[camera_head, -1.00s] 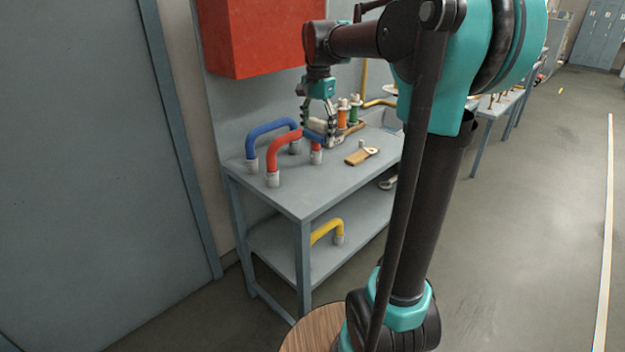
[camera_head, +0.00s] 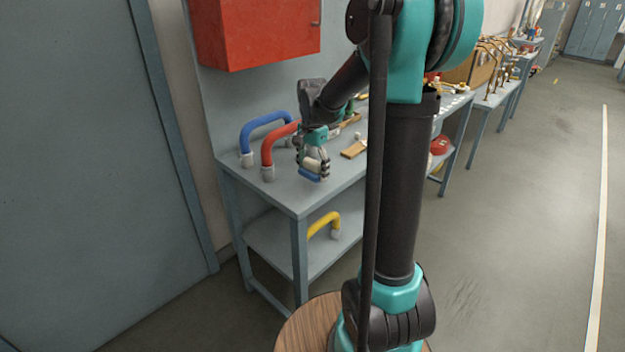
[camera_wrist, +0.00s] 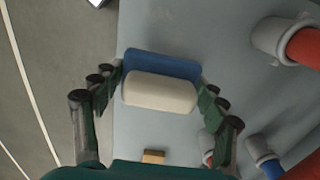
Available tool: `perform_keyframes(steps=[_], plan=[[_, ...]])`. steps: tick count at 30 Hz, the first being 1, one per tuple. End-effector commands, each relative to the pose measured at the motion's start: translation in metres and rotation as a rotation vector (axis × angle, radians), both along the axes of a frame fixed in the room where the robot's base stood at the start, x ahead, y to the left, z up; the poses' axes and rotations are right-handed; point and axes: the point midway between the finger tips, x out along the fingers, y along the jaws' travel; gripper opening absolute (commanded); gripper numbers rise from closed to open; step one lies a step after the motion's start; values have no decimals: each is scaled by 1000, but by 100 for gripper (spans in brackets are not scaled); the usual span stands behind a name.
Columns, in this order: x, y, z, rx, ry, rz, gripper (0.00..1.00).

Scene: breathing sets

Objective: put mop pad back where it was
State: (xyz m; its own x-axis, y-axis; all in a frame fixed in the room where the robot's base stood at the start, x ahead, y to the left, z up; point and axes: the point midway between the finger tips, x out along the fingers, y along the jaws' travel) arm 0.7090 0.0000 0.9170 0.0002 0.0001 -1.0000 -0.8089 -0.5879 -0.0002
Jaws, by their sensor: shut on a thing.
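The mop pad (camera_head: 309,176), blue with a cream-white block, is between the fingers of my gripper (camera_head: 313,165). My gripper is shut on it, near the front left part of the grey workbench (camera_head: 290,201). In the wrist view the pad (camera_wrist: 160,92) lies crosswise between the two fingers, its white block nearer my palm and its blue strip beyond. The bench top shows behind it. I cannot tell whether the pad touches the bench.
A red hose (camera_head: 268,150) and a blue hose (camera_head: 246,137) with grey ends stand left of my gripper. A wooden piece (camera_head: 353,150) lies to its right. A yellow hose (camera_head: 325,222) is on the lower shelf. A red cabinet (camera_head: 258,35) hangs above.

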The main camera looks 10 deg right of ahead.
Motion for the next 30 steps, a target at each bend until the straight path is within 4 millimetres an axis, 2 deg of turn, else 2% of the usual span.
perform_keyframes(steps=[9,21,22,26,30], plan=[[0,0,-36,0,0,0,41],[0,0,-41,0,0,0,41],[0,0,-40,0,0,0,76],[0,0,-40,0,0,0,92],[0,0,-40,0,0,0,93]])
